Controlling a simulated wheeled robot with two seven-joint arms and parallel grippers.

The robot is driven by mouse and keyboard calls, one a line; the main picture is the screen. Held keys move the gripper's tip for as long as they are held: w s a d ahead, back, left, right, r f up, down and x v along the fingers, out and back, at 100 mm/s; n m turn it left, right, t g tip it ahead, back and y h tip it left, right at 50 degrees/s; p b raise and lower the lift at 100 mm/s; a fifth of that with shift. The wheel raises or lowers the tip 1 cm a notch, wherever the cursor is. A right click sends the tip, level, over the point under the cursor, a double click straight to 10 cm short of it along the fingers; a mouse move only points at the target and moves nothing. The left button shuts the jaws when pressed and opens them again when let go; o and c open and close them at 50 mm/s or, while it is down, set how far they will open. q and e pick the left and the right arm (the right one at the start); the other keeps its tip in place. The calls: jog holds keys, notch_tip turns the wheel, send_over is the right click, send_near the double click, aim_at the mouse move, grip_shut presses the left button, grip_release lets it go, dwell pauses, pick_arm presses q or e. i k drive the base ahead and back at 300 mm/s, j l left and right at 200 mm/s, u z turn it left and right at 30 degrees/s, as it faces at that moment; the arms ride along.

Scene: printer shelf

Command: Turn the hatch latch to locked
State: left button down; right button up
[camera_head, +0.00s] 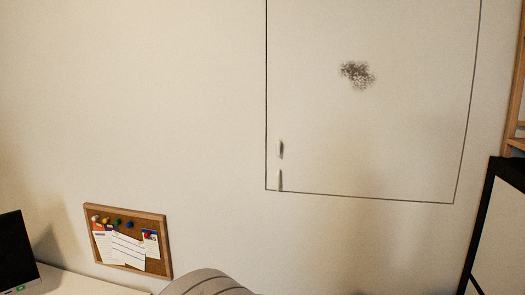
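The hatch (375,130) is a pale panel in the wall, outlined by a thin dark seam. It looks closed and flush with the wall. Neither of my grippers is in view, and nothing touches the hatch.
A dark speckled smudge (356,74) marks the hatch. A framed corkboard (157,266) with pins and notes is at the lower left. A dark screen (14,252) stands at the left edge, and a black-edged white panel (503,235) at the right. The wall around the hatch is bare.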

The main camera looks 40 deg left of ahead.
aim_at(280, 145)
jog(key=u, duration=1.35)
